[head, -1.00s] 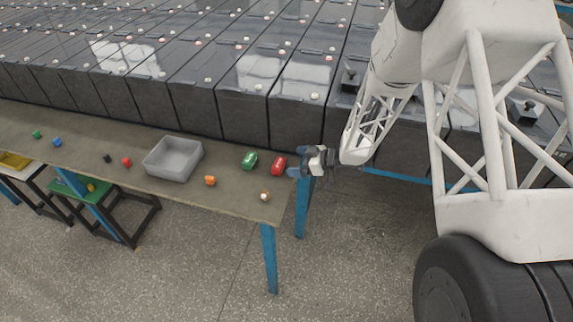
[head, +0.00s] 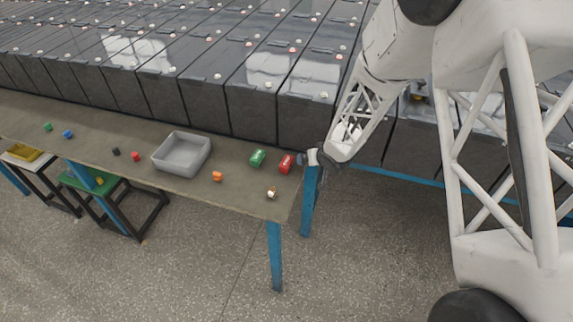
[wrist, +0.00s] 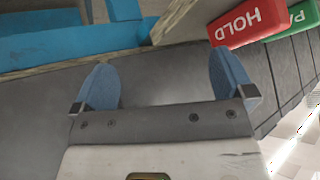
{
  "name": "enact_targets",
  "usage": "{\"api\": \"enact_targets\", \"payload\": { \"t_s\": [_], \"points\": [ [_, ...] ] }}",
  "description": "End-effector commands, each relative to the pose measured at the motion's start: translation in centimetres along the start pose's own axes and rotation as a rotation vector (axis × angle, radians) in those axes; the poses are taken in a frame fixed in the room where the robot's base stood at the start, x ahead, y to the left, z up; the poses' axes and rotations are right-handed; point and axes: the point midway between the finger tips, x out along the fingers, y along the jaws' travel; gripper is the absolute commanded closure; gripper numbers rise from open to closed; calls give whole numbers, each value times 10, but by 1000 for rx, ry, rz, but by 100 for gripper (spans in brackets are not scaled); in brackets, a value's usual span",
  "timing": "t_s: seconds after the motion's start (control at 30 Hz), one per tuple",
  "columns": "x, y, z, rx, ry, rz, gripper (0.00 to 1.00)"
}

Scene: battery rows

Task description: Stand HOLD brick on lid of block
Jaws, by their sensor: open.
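The red HOLD brick (head: 286,163) lies near the right end of the workbench, beside a green brick (head: 257,157). In the wrist view the HOLD brick (wrist: 248,22) shows its white lettering at the top, beyond the right fingertip and apart from it. My gripper (head: 304,158) is just right of the brick at the bench's end. In the wrist view its two blue fingers (wrist: 163,80) are spread with nothing between them. Dark battery blocks (head: 252,112) stand in rows behind the bench, with glossy lids (head: 268,68). I cannot tell which block is meant.
The workbench (head: 240,200) also holds a grey bin (head: 182,154), an orange piece (head: 217,176), a small pale-topped piece (head: 271,193) and several small coloured pieces at left. A blue bench leg (head: 275,255) stands below. The speckled floor is open in front.

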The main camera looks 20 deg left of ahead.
Motion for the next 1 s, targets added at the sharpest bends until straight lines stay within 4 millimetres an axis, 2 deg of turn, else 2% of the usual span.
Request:
{"api": "enact_targets", "payload": {
  "t_s": [0.3, 0.53, 0.77, 1.0],
  "points": [
    [-1, 20, 1, 434, -56, 178, 0],
    [-4, 25, 9, 829, -103, 298, 0],
    [-6, 19, 15, 1174, -150, 377, 0],
    [-10, -2, 11, 1543, -215, 436, 0]
  ]
}}
